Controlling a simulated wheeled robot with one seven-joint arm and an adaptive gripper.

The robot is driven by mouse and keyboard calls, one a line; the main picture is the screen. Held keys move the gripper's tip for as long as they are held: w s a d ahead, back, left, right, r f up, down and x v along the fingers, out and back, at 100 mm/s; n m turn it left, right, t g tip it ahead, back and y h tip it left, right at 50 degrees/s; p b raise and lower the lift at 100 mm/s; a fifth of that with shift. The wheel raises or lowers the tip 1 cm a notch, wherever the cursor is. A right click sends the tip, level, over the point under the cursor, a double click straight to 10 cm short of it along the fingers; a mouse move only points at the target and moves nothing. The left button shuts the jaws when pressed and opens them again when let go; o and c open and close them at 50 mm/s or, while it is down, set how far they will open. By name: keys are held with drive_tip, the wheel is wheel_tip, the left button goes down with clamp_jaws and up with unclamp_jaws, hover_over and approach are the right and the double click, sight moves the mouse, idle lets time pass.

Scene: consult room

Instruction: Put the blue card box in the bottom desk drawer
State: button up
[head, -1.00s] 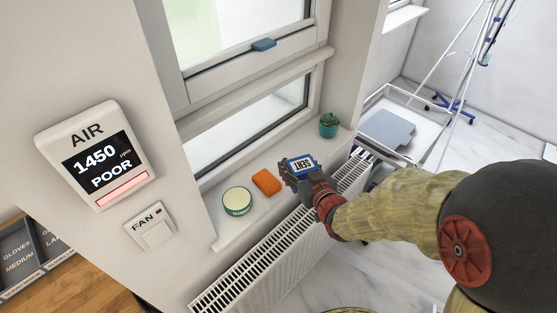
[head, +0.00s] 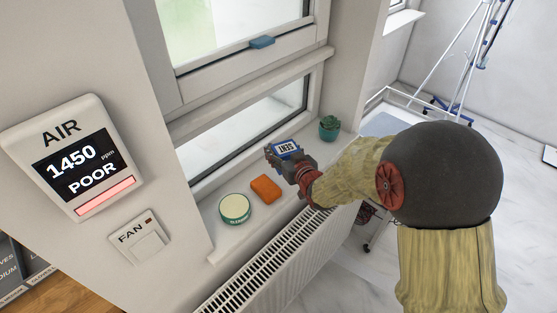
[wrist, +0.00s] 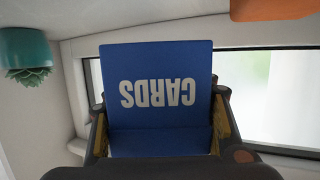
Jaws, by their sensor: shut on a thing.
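The blue card box (head: 287,147) is held in my gripper (head: 284,158) above the window sill, close to the window. Whether the box touches the sill is hidden. No desk drawer shows in either view.
On the sill (head: 228,246) stand a green-and-cream round tin (head: 235,208), an orange block (head: 265,189) and a potted succulent (head: 329,127). A radiator (head: 270,270) runs below. A wooden surface (head: 75,295) with grey bins (head: 18,270) is at lower left.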

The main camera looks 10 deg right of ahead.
drive_tip(key=shift+w+a+f+b, duration=0.1)
drive_tip(key=shift+w+f+b, duration=0.2)
drive_tip(key=shift+w+f, duration=0.65)
drive_tip(key=shift+f+b, duration=0.65)
drive_tip(key=shift+f, duration=0.85)
drive_tip(key=shift+s, duration=0.1)
drive_tip(key=shift+f, duration=0.2)
drive_tip(key=o, duration=1.5)
drive_tip(key=shift+c, duration=0.2)
